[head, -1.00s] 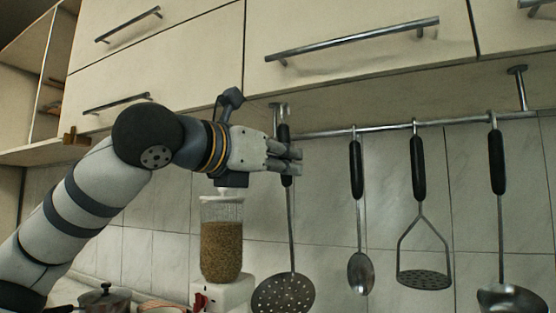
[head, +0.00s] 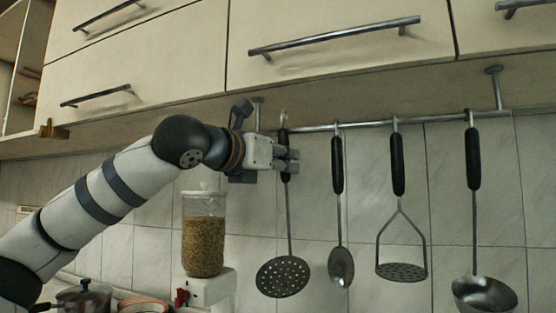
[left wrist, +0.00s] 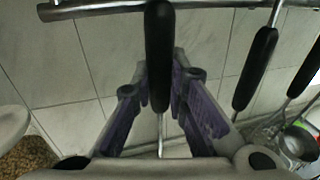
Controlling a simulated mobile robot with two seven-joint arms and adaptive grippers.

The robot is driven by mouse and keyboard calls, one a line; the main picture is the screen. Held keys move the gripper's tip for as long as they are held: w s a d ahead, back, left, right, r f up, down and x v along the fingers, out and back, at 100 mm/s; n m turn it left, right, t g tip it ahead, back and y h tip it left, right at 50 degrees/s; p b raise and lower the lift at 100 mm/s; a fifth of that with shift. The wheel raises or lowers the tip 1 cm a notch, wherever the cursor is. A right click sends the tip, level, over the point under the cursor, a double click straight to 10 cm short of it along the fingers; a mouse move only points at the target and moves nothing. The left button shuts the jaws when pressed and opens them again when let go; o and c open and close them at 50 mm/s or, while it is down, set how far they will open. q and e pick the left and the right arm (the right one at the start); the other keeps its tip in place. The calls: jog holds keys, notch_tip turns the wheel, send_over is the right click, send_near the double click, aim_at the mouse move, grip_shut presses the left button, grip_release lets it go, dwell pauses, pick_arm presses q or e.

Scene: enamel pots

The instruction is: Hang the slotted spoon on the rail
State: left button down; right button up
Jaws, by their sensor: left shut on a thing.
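The slotted spoon (head: 283,276) hangs upright with its round perforated head down and a black handle. My left gripper (head: 288,160) is shut on that handle, which also runs between the fingers in the left wrist view (left wrist: 159,60). The metal rail (head: 363,125) runs under the wall cabinets. The spoon's hook (head: 284,115) shows at about rail height, slightly above the rail line near its left end. I cannot tell whether it is over the rail or in front of it. In the left wrist view, the handle top crosses the rail (left wrist: 95,8) and the hook is out of sight. My right gripper is not in view.
A solid spoon (head: 341,266), a masher (head: 401,271) and a ladle (head: 484,293) hang on the rail to the right. A grain jar (head: 203,235) stands below my left gripper, with a pot (head: 84,298) lower left. Cabinets (head: 340,35) hang close above.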

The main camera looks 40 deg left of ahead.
pick_arm(q)
jog(key=shift+w+a, duration=0.15)
jog(key=shift+w, duration=0.2)
jog(key=shift+w+f, duration=0.2)
jog(key=shift+f, duration=1)
jog(key=c, duration=1.5)
grip_release()
jog(key=s, duration=1.2)
jog(key=shift+d, duration=0.4)
